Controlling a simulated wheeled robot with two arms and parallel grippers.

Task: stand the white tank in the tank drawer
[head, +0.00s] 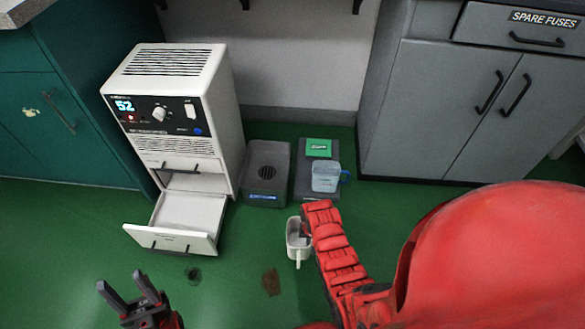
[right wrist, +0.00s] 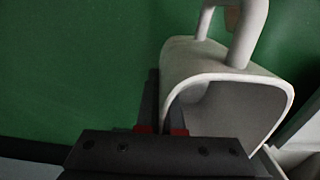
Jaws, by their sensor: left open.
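The white tank (head: 293,242) is at the middle of the head view, over the green floor, its handle toward the bottom of the picture. I cannot tell whether it touches the floor. My right gripper (right wrist: 164,118) has one finger outside and one inside the tank's wall, close against it; the tank (right wrist: 262,85) and its handle fill the right of the right wrist view. In the head view my right arm hides part of the tank. The tank drawer (head: 198,212) is pulled out low on the white machine and looks empty. My left gripper (head: 130,287) is open and empty at bottom left.
The white machine (head: 165,92) shows 52. A dark grey box (head: 255,180) stands beside it. Farther right, a clear jug (head: 325,177) with a blue handle stands on a dark base. A drain (head: 193,274) and brown patch (head: 271,281) mark otherwise clear floor.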

